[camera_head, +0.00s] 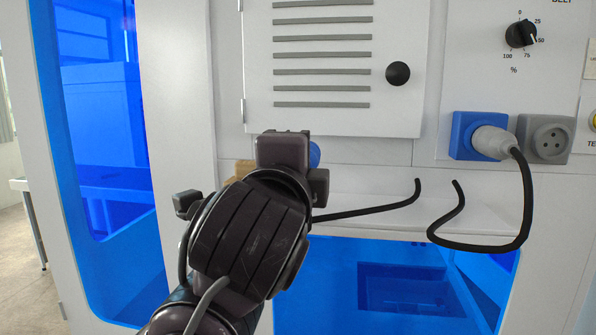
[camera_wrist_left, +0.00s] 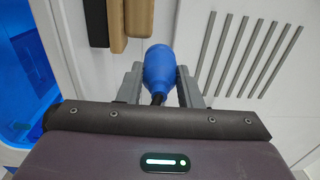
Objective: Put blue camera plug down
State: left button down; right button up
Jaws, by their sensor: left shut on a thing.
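My left gripper (camera_wrist_left: 160,77) is shut on the blue camera plug (camera_wrist_left: 158,66), which sits between its two grey fingers in the left wrist view. In the head view my left arm hides the fingers and most of the plug; only a blue edge of the plug (camera_head: 315,155) shows to the right of the wrist. A black cable (camera_head: 370,212) runs right from behind my left gripper over the white shelf (camera_head: 345,203) and ends in an upturned tip. I cannot tell whether the plug touches the shelf. My right gripper is not in view.
A tan block (camera_head: 243,168) is left of my left wrist, with a dark bar (camera_wrist_left: 95,22) beside it. A slatted white door with a black knob (camera_head: 398,73) is above the shelf. A grey plug (camera_head: 491,141) sits in the blue socket (camera_head: 463,134); its cable (camera_head: 527,200) loops over the shelf's right part.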

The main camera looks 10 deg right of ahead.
pick_arm(q)
jog(key=shift+f, duration=0.7)
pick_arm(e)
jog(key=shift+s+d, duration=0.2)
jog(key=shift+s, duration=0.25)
pick_arm(q)
jog(key=shift+f+b, duration=0.6)
jog(key=shift+f, duration=0.05)
jog(key=c, duration=1)
grip_release()
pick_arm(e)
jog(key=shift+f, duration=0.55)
pick_arm(q)
jog(key=shift+r, duration=0.1)
